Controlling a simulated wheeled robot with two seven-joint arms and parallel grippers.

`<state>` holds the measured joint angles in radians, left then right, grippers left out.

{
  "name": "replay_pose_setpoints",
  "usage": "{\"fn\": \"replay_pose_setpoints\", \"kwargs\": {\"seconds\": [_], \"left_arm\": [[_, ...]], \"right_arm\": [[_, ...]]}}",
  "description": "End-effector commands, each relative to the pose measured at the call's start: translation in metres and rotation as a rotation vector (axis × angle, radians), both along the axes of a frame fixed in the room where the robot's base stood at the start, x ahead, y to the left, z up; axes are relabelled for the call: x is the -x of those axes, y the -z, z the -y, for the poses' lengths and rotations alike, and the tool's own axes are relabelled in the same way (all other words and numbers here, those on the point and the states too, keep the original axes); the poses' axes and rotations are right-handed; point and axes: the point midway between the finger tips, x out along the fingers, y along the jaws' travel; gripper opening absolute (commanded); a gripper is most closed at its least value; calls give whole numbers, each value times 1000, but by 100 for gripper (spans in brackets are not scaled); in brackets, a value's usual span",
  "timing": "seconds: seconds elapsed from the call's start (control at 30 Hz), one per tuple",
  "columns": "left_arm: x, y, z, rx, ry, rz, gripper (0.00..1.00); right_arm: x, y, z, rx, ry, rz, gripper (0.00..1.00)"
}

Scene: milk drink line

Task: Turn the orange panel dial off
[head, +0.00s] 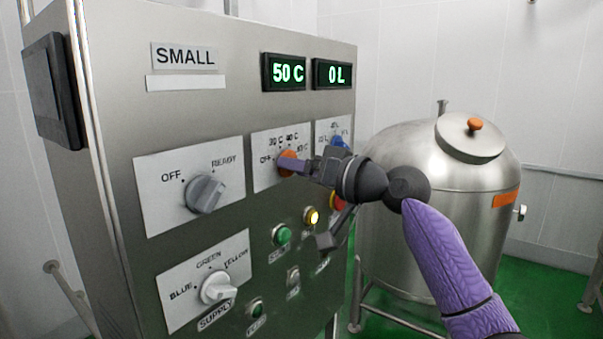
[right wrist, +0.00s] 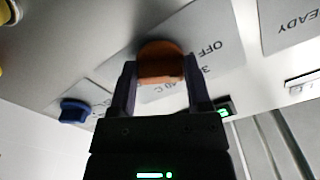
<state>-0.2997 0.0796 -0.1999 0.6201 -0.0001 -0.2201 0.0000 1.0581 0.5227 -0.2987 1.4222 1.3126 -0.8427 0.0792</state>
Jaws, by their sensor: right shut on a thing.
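The orange dial (head: 287,162) is on a white plate of the steel control panel (head: 230,110), with OFF and several temperature marks around it. In the head view my right gripper (head: 292,164) is at the dial and partly hides it, so its pointer cannot be read. In the right wrist view the orange dial (right wrist: 160,62) sits between the two fingers of my right gripper (right wrist: 158,85), which is shut on it. The display (head: 287,72) above reads 50 C. My left gripper is not in view.
A blue dial (head: 338,142) is just right of the orange one. A grey OFF/READY dial (head: 205,193), a white colour selector (head: 219,288) and several buttons, including a green one (head: 282,235), are nearby. A steel tank (head: 400,235) stands on the right.

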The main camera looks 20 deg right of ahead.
Motion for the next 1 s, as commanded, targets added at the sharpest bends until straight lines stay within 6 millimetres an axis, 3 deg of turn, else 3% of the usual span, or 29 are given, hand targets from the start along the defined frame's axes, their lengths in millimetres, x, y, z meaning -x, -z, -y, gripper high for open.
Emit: {"fn": "replay_pose_setpoints", "kwargs": {"seconds": [0.8,0.83,0.97,1.0], "left_arm": [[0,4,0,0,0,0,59],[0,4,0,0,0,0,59],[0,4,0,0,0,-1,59],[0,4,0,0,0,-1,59]], "right_arm": [[0,-1,0,83,0,68,3],[0,-1,0,82,0,67,68],[0,-1,0,83,0,66,95],[0,0,0,83,0,66,95]]}}
